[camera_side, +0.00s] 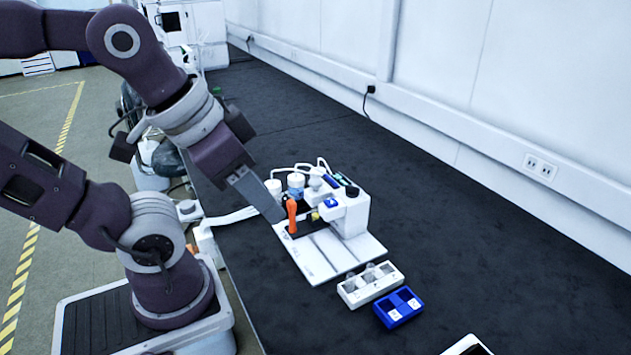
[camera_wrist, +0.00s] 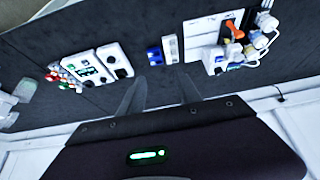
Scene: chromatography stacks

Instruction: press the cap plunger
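A white bench device (camera_side: 355,216) stands on a white board (camera_side: 312,260). A round black cap (camera_side: 352,191) tops its column; I cannot tell for sure whether this is the cap plunger. An orange handle (camera_side: 291,215) stands upright at its left and also shows at the upper right of the wrist view (camera_wrist: 235,30). My gripper (camera_side: 279,216) points down beside the orange handle in the side view. In the wrist view its two fingers (camera_wrist: 161,79) are spread with nothing between them, and the device lies well off to their right.
A white rack (camera_side: 370,285) with clear pieces and a blue block (camera_side: 399,307) lie in front of the board. In the wrist view, a panel with a green display (camera_wrist: 85,70) stands farther left. The dark bench (camera_side: 480,260) is clear at right, up to the wall.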

